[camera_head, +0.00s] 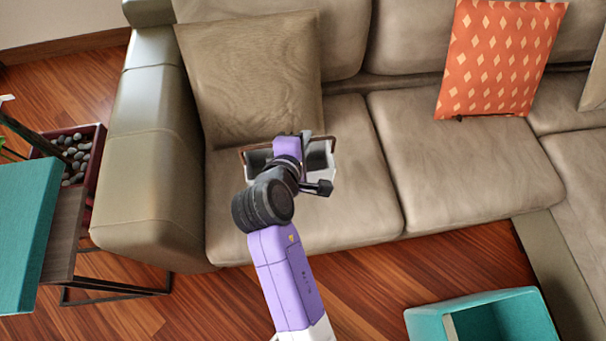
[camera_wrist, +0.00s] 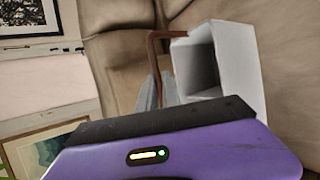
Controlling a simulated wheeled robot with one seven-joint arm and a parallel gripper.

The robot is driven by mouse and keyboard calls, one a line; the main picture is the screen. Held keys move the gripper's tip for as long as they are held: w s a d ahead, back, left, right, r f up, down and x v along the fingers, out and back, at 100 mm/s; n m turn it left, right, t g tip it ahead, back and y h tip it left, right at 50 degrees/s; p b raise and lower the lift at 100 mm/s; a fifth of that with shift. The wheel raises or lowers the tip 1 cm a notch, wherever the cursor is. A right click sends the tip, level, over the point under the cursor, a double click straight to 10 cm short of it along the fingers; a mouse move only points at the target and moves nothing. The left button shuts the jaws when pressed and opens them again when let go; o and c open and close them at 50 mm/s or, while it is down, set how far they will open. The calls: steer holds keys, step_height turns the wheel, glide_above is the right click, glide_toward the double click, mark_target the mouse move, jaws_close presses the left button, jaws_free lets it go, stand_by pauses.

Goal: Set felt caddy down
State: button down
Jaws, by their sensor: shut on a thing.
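The felt caddy is a pale grey, open-topped box with a brown handle. It shows beyond my wrist in the head view (camera_head: 321,165) and at upper right in the wrist view (camera_wrist: 242,62). My gripper (camera_wrist: 158,88) is shut on the caddy, close to its brown handle. My own wrist hides the fingertips and much of the caddy in the head view. The caddy is over the left seat cushion of the beige sofa (camera_head: 350,205). I cannot tell whether it touches the cushion.
A tan pillow (camera_head: 255,75) leans behind the caddy, and an orange patterned pillow (camera_head: 497,60) sits to the right. The sofa's left armrest (camera_head: 150,160) is nearby. The right seat cushion is mostly clear. A teal open box (camera_head: 425,320) stands at lower right.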

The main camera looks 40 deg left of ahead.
step_height(320, 180, down, 18)
steer(key=b, duration=0.3)
steer(key=shift+f+b, duration=0.15)
steer(key=shift+b, duration=0.2)
steer(key=c, duration=1.5)
jaws_free()
steer(key=shift+s+d+r, duration=0.15)
steer(key=shift+r, duration=0.15)
steer(key=p+v, duration=0.2)
steer(key=v, duration=0.9)
steer(key=shift+s+r, duration=0.1)
steer(key=shift+s, duration=0.2)
